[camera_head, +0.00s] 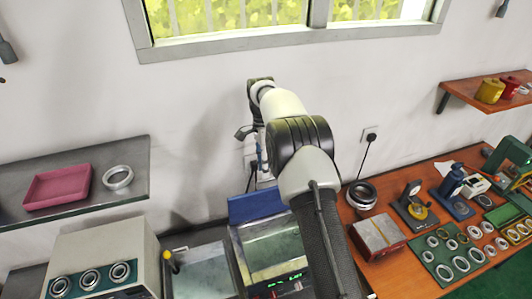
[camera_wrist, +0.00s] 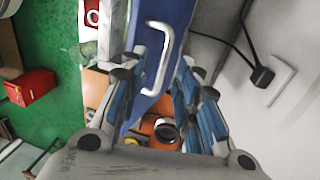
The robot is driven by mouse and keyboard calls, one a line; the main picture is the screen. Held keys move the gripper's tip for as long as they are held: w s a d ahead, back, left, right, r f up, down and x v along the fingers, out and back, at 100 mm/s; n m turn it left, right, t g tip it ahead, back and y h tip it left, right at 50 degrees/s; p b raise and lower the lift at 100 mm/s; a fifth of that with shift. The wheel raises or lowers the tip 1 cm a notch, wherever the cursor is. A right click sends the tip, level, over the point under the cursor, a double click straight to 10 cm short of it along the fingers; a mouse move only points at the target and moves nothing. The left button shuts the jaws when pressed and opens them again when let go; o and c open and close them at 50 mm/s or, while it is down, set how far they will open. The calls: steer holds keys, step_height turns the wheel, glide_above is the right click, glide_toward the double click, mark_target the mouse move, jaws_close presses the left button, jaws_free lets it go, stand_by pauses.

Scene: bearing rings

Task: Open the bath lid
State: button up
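The bath (camera_head: 270,252) stands in the lower middle of the head view, its pale greenish inside showing. Its blue lid (camera_head: 257,205) stands raised at the back edge, towards the wall. In the wrist view the blue lid (camera_wrist: 177,20) runs up between the fingers, with its white bar handle (camera_wrist: 157,60) facing the camera. My gripper (camera_wrist: 160,85) is open, its two blue-padded fingers apart on either side of the handle and lid. I cannot tell whether a finger touches them. In the head view my gripper (camera_head: 257,135) is near the wall above the lid, partly hidden by my arm.
A wall socket with a black plug and cable (camera_wrist: 262,76) is close on the right in the wrist view. Right of the bath is a wooden bench (camera_head: 420,235) with rings and tools. A grey shelf (camera_head: 125,165) with a pink tray (camera_head: 58,187) is at left.

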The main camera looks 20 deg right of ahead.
step_height(320, 180, up, 6)
steer(key=w, duration=0.1)
steer(key=shift+r, duration=0.25)
steer(key=shift+w+f, duration=0.1)
stand_by(0.3)
